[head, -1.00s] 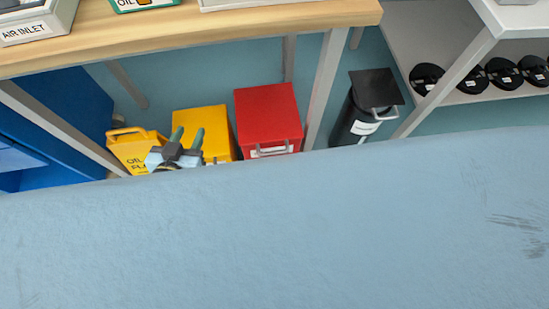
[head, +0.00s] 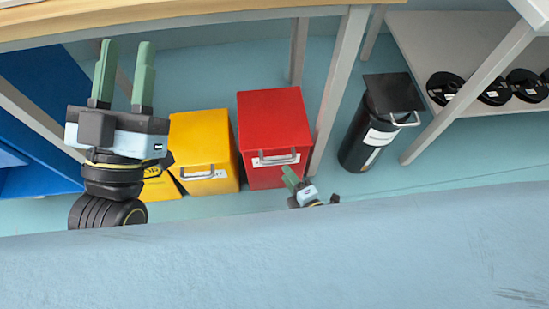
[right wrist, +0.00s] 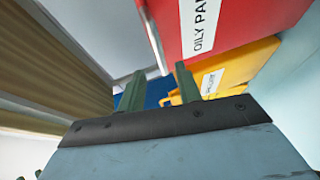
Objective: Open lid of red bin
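The red bin (head: 268,172) stands on the floor under the wooden bench, its lid (head: 272,115) closed, with a grey handle (head: 275,160) at the front edge. In the right wrist view the red bin (right wrist: 240,15) is close, at the upper right, with a white label. My right gripper (head: 292,177) is just below the front of the red bin in the head view, apart from the handle as far as I can tell. Its fingers (right wrist: 160,80) are spread and empty. My left gripper (head: 125,65) is open and empty, raised at the left near the bench edge.
A yellow bin (head: 203,150) stands left of the red bin. A bench leg (head: 338,90) rises just right of it. A black cylindrical bin (head: 370,145) is further right. A blue cabinet (head: 40,110) is at the left, and the bench top (head: 190,15) overhangs the bins.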

